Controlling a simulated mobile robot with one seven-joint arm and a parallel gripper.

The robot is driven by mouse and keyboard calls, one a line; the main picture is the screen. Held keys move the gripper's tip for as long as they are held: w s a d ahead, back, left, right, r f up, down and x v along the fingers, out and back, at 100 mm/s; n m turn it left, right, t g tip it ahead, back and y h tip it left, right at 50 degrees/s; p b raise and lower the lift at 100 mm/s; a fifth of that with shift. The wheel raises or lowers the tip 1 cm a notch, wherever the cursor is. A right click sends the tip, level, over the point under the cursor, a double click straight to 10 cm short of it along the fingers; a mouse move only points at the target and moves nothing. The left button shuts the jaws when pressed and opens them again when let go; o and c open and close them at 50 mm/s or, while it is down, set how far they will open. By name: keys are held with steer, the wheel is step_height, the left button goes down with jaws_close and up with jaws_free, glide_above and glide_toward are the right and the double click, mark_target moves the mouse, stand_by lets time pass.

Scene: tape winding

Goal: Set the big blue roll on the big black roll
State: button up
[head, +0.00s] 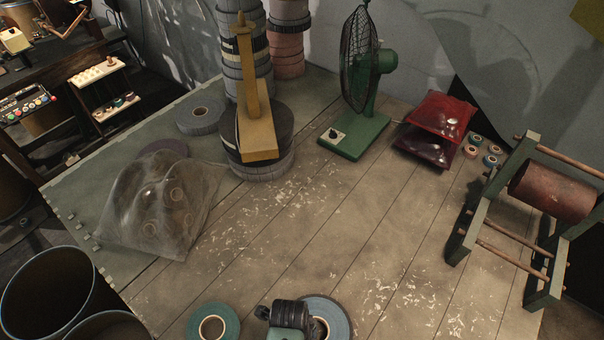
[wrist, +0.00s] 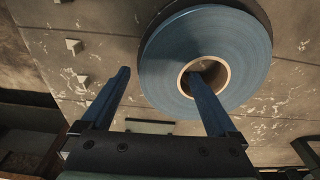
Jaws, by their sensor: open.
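The big blue roll (head: 339,315) lies flat at the front edge of the table, partly covered by my arm. It fills the upper part of the wrist view (wrist: 170,55), with a pale core ring. A dark band (wrist: 150,90) shows under its edge; I cannot tell whether this is the big black roll beneath it or the blue roll's own shaded side. My gripper (wrist: 159,76) is open over the roll. One finger is at the core hole and the other is outside the rim, with the roll's wall between them. I cannot tell whether either finger touches.
A teal roll (head: 213,322) lies to the left. A yellow-handled stand (head: 257,130), a grey roll (head: 200,118), a clear bag of rolls (head: 160,205), a green fan (head: 362,85), red pouches (head: 436,130) and a winding frame (head: 540,210) stand around. The middle of the table is clear.

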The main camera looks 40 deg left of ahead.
step_height(320, 180, up, 13)
steer(key=a, duration=0.1)
steer(key=shift+a+p, duration=0.2)
steer(key=shift+p, duration=0.25)
steer(key=w+r+n+t+y, duration=0.3)
steer(key=w+r+n+t, duration=0.6)
steer(key=w+r, duration=1.55)
steer(key=s+d+r+n+t, duration=0.1)
steer(key=d+r+n+t, duration=0.2)
steer(key=r, duration=0.8)
steer(key=s+d+r+t, duration=0.1)
steer(key=d+r+t, duration=0.3)
steer(key=r, duration=0.7)
steer(key=s+d+r+n+t, duration=0.15)
steer(key=r+t, duration=0.35)
steer(key=r, duration=0.6)
steer(key=s+d+r+n+t+h, duration=0.1)
steer(key=s+d+r+n+t, duration=0.1)
steer(key=s+r, duration=0.3)
steer(key=s+d+r+n+t+h, duration=0.1)
steer(key=s+r+t, duration=0.3)
steer(key=r, duration=0.5)
steer(key=shift+s+d+n, duration=0.5)
steer(key=shift+d+n, duration=0.2)
steer(key=shift+n, duration=0.05)
